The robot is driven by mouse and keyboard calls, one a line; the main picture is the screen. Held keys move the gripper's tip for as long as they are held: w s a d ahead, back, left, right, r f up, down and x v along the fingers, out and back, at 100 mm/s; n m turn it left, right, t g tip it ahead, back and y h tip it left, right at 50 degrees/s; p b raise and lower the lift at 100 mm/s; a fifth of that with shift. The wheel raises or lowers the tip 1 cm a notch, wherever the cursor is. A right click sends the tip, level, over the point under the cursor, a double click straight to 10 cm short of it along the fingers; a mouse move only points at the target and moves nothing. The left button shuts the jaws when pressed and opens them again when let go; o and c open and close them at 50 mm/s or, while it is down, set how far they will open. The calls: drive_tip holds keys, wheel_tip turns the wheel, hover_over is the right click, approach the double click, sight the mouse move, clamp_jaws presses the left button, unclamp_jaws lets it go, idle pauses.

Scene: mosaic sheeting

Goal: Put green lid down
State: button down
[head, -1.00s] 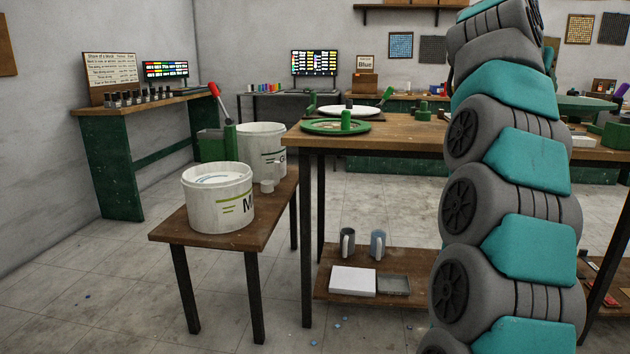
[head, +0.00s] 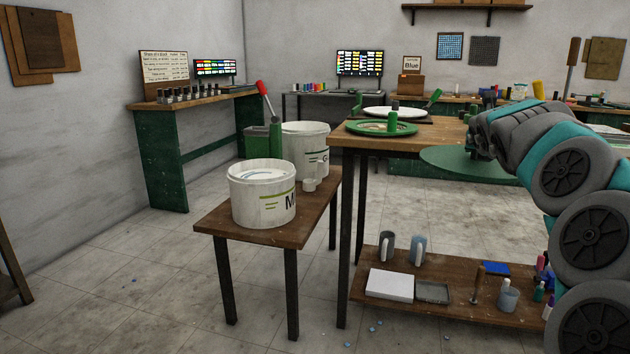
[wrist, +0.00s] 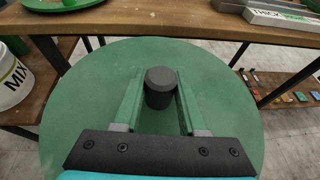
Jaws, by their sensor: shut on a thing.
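The green lid (head: 450,163) is a wide round disc with a dark cylindrical knob. In the wrist view it fills the middle (wrist: 85,115). My gripper (wrist: 160,86) is shut on the knob, one finger on each side. In the head view the lid hangs level in the air by the front edge of the wooden table (head: 345,135), at the end of my arm. My gripper is mostly hidden there by the arm. The lid looks clear of any support, over the floor.
A smaller green round plate (head: 365,128) and a white one (head: 405,112) lie on the table. A white MIX bucket (head: 262,200) stands on a low side table (head: 235,222). A lower shelf (head: 440,305) holds mugs and bottles. Open floor (head: 150,290) lies to the left.

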drive_tip(key=s+a+f+n+y, duration=0.3)
drive_tip(key=a+f+n+y, duration=0.1)
drive_tip(key=a+f, duration=0.8)
drive_tip(key=s+a+f+n+y, duration=0.3)
drive_tip(key=s+a+f+y, duration=0.1)
drive_tip(key=a+f, duration=0.8)
drive_tip(key=shift+f+n+t+y, duration=0.3)
drive_tip(key=shift+f+n+y, duration=0.1)
drive_tip(key=shift+f+y, duration=0.15)
drive_tip(key=shift+s, duration=0.1)
drive_tip(key=shift+a, duration=0.15)
